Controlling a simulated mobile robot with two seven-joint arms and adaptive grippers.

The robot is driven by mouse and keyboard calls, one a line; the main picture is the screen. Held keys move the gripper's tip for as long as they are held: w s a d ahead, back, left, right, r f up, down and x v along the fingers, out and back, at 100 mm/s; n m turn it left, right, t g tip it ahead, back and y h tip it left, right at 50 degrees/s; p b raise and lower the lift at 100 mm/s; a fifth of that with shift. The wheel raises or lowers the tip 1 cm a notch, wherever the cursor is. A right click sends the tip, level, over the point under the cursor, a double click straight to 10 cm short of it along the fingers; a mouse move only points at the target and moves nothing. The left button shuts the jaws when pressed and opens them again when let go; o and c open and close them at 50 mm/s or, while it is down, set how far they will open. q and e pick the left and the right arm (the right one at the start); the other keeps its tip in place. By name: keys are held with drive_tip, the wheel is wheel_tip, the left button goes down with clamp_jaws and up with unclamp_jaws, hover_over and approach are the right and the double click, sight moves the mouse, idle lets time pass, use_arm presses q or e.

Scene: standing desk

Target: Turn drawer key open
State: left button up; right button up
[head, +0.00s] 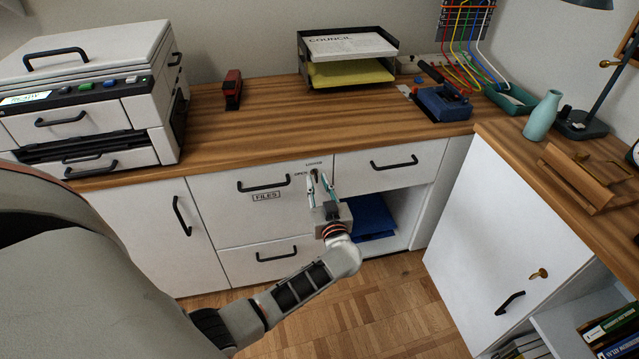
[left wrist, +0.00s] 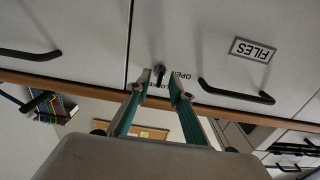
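The drawer key (head: 315,174) sits in the lock at the upper right of the FILES drawer front (head: 225,192), with small LOCKED and OPEN labels beside it. My left gripper (head: 318,184) is in front of the lock, with its teal fingers spread apart. In the left wrist view, which is upside down, the dark key (left wrist: 160,72) shows between the tips of the left gripper (left wrist: 161,80), with gaps beside it. I see no clear contact. The FILES drawer is closed. My right gripper is not in view.
The wooden desktop (head: 255,135) overhangs the drawers. A printer (head: 85,100) stands at left, and a paper tray (head: 345,57) at the back. An open cubby with a blue item (head: 371,215) is right of the gripper. Another key (head: 539,273) is in the right cabinet door.

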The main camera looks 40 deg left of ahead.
use_arm(q)
drive_tip(key=shift+w+a+r, duration=0.1)
drive_tip(key=shift+w+a, duration=0.05)
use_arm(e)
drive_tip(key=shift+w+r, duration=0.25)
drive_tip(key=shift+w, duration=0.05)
use_arm(q)
clamp_jaws()
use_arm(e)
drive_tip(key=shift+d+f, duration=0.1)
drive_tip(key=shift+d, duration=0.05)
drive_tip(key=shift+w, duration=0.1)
